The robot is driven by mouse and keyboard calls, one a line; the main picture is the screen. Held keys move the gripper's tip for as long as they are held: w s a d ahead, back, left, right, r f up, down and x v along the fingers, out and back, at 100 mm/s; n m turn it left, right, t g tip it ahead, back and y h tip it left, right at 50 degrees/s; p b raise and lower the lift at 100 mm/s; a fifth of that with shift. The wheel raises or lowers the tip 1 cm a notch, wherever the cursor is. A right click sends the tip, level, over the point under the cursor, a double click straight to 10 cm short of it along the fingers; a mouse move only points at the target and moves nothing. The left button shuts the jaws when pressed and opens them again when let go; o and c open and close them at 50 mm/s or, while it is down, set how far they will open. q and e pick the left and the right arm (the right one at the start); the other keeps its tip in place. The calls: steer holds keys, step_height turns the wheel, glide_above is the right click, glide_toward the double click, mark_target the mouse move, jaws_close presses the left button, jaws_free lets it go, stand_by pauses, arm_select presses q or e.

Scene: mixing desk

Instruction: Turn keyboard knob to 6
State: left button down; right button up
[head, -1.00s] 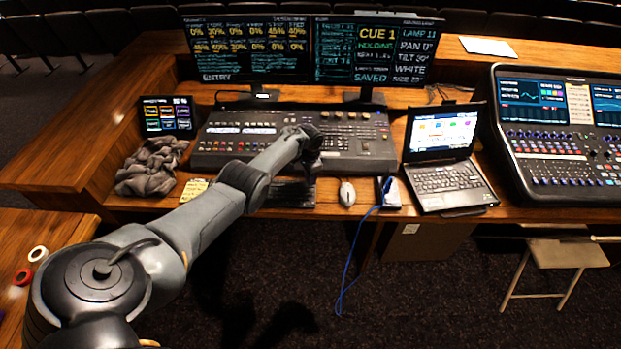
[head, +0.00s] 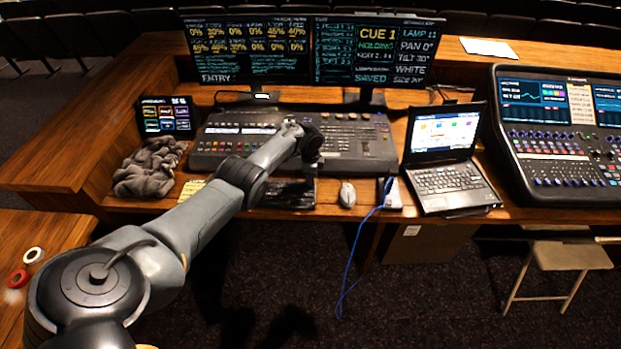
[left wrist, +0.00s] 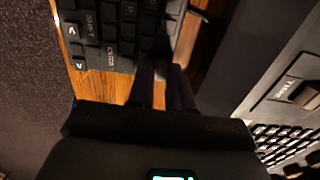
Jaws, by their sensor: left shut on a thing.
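The dark computer keyboard (head: 285,194) lies on the wooden desk in front of the lighting console. My left gripper (head: 308,168) reaches down at its right end. In the left wrist view the keyboard's dark keys (left wrist: 105,35) show at top left, and my left fingers (left wrist: 165,85) come down beside them, close together. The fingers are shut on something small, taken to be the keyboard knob. The knob itself and its pointer or number are hidden by my fingers and hand. My right gripper is not in view.
The lighting console (head: 225,145) stands right behind the keyboard, its front face close to my fingers. A mouse (head: 347,194), a laptop (head: 447,185) and a blue cable (head: 357,250) are to the right. A grey cloth (head: 148,168) lies at left.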

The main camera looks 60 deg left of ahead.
arm_select(q)
steer(key=c, duration=1)
jaws_free()
steer(key=shift+r+p, duration=0.45)
steer(key=shift+r, duration=0.2)
step_height(320, 180, up, 10)
steer(key=p, duration=0.4)
steer(key=shift+f, duration=0.25)
